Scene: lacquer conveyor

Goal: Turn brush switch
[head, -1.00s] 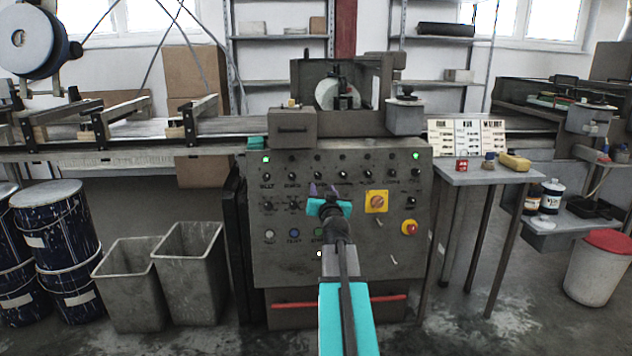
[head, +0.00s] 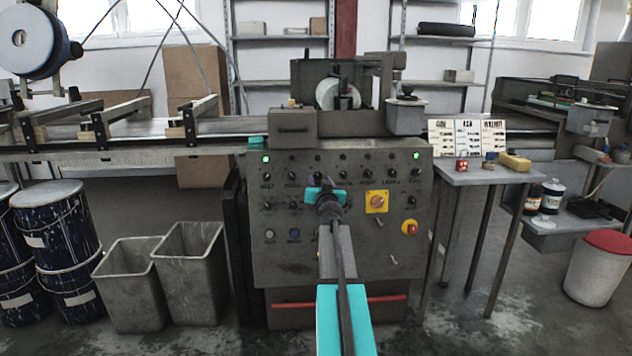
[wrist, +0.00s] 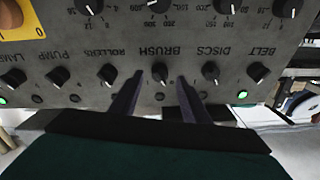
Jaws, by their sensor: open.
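The brush switch (wrist: 160,71) is a small dark round knob with a light pointer mark, in the row of labelled knobs on the grey control panel (head: 290,255). The word BRUSH is printed by it in the wrist view. My gripper (wrist: 160,79) is open, with one dark purple finger on each side of the switch in that view. I cannot tell whether the fingers touch it. In the head view my gripper (head: 325,186) is in front of the panel's upper rows, and its turquoise body covers some knobs and labels.
The discs knob (wrist: 210,71) and the rollers knob (wrist: 107,74) sit close on either side. A yellow rotary switch (head: 376,202) and a red emergency button (head: 409,228) are on the panel's right. Two grey bins (head: 190,265) stand to the left.

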